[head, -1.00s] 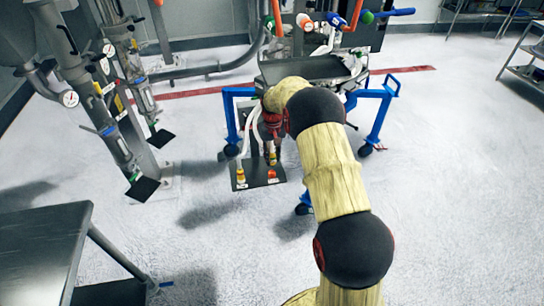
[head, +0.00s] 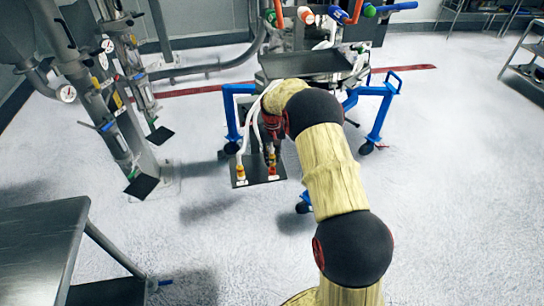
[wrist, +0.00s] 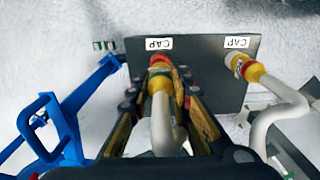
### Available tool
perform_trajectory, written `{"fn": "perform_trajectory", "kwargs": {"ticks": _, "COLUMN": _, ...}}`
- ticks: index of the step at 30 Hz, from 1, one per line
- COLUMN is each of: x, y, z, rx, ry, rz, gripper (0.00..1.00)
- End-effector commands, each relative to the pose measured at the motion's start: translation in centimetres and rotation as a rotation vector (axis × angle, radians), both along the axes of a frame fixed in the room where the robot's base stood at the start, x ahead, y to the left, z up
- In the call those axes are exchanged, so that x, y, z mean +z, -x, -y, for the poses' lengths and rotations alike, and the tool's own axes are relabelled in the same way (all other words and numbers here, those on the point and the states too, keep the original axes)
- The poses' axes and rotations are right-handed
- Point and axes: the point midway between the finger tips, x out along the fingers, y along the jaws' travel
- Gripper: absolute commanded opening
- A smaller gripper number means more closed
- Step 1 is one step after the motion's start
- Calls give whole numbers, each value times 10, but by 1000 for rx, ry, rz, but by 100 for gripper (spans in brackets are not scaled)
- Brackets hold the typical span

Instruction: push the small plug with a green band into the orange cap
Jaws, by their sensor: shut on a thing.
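The small plug (wrist: 160,73) is yellow with a thin green band and sits on the end of a white hose (wrist: 161,118). My gripper (wrist: 160,92) is shut on it, one finger on each side. The plug's end is at the orange cap (wrist: 158,59) on the dark panel, lined up with it and seemingly touching. How deep it sits cannot be told. In the head view the orange cap (head: 272,171) shows right below my gripper (head: 271,150), which is partly hidden by my arm.
A second white hose (wrist: 285,105) ends in a yellow plug with a red band (wrist: 251,71) at the other cap (wrist: 236,61). The dark panel (wrist: 205,60) carries CAP labels. A blue frame (wrist: 62,125) stands close on the left in the wrist view.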

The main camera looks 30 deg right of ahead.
Motion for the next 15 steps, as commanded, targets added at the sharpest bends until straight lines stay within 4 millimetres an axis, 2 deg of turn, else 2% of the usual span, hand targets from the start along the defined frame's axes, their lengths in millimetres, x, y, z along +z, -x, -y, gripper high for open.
{"fn": "perform_trajectory", "kwargs": {"ticks": 1, "x": -8, "y": 0, "z": 0, "rx": 0, "ry": 0, "rz": -1, "gripper": 0}}
{"fn": "perform_trajectory", "kwargs": {"ticks": 6, "x": -22, "y": 0, "z": 0, "rx": 0, "ry": 0, "rz": -1, "gripper": 0}}
{"fn": "perform_trajectory", "kwargs": {"ticks": 15, "x": -28, "y": 0, "z": 0, "rx": 0, "ry": 0, "rz": 0, "gripper": 0}}
